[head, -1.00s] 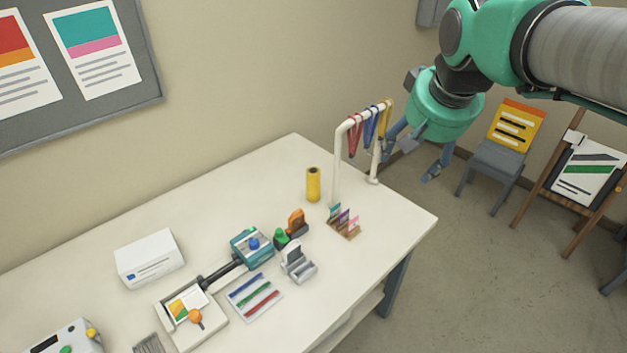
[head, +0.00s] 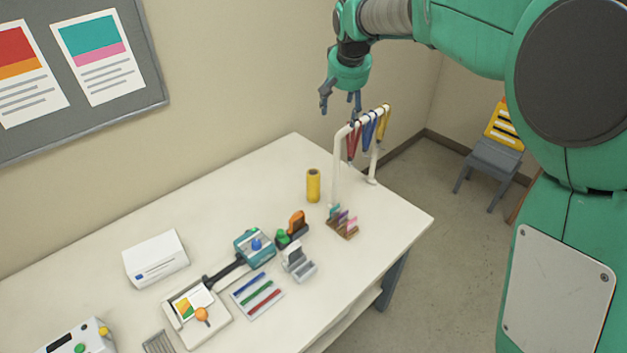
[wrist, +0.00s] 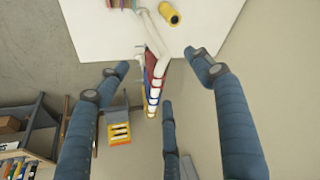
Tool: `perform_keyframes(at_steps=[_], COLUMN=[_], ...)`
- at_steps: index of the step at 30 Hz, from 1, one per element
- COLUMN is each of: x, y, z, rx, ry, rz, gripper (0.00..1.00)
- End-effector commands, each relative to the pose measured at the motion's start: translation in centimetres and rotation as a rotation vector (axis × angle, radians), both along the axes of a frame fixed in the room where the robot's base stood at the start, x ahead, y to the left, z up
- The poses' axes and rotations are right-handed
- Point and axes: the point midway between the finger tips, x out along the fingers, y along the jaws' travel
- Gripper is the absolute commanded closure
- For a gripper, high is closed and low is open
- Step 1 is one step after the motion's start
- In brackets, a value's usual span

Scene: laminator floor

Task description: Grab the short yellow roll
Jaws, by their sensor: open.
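The short yellow roll (head: 313,186) stands upright on the white table near its back edge, left of the lanyard rack. It also shows at the top of the wrist view (wrist: 169,15), on the white tabletop. My gripper (head: 340,105) is open and empty. It is in the air above and behind the rack, higher than the roll and a little to its right in the head view. In the wrist view the spread fingers frame the rack and its hanging lanyards, with the roll beyond them.
The white rack (head: 337,165) with red, blue and yellow lanyards stands close right of the roll. A small holder with coloured cards (head: 342,222) is in front.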

Motion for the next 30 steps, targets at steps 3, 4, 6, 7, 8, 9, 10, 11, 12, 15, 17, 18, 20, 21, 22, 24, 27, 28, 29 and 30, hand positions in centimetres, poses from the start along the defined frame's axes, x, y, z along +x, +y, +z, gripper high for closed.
perform_keyframes(at_steps=[3, 4, 6, 7, 8, 9, 10, 11, 12, 15, 17, 18, 20, 21, 22, 24, 27, 28, 29, 30], x=[3.0, 3.7, 5.2, 5.8, 6.2, 6.8, 7.2, 7.5, 7.9, 8.9, 9.4, 9.6, 10.1, 10.3, 10.5, 10.9, 11.4, 11.5, 11.4, 11.4], y=[2.0, 2.5, 3.5, 3.9, 4.2, 4.7, 4.9, 5.2, 5.5, 6.2, 6.6, 6.8, 7.2, 7.4, 7.6, 8.0, 8.5, 8.6, 8.5, 8.4], z=[-1.4, -1.8, -2.6, -3.0, -3.3, -3.7, -3.9, -4.2, -4.6, -5.3, -5.8, -6.0, -6.4, -6.6, -6.8, -7.1, -7.7, -7.9, -9.0, -10.0], rx=[-0.001, -0.002, -0.003, -0.003, -0.003, -0.003, -0.003, -0.004, -0.003, -0.004, -0.005, -0.004, -0.004, -0.005, -0.005, -0.005, -0.005, -0.006, -0.006, -0.006], ry=[0.007, 0.008, 0.01, 0.011, 0.011, 0.013, 0.012, 0.013, 0.015, 0.017, 0.018, 0.017, 0.019, 0.02, 0.02, 0.02, 0.022, 0.022, 0.025, 0.025], rz=[0.007, 0.008, 0.012, 0.013, 0.014, 0.015, 0.015, 0.016, 0.018, 0.019, 0.02, 0.021, 0.022, 0.023, 0.024, 0.025, 0.026, 0.027, 0.025, 0.025], gripper=[0.34, 0.34, 0.34, 0.34, 0.34, 0.34, 0.34, 0.34, 0.34, 0.34, 0.34, 0.34, 0.34, 0.34, 0.34, 0.34, 0.34, 0.34, 0.34, 0.34])
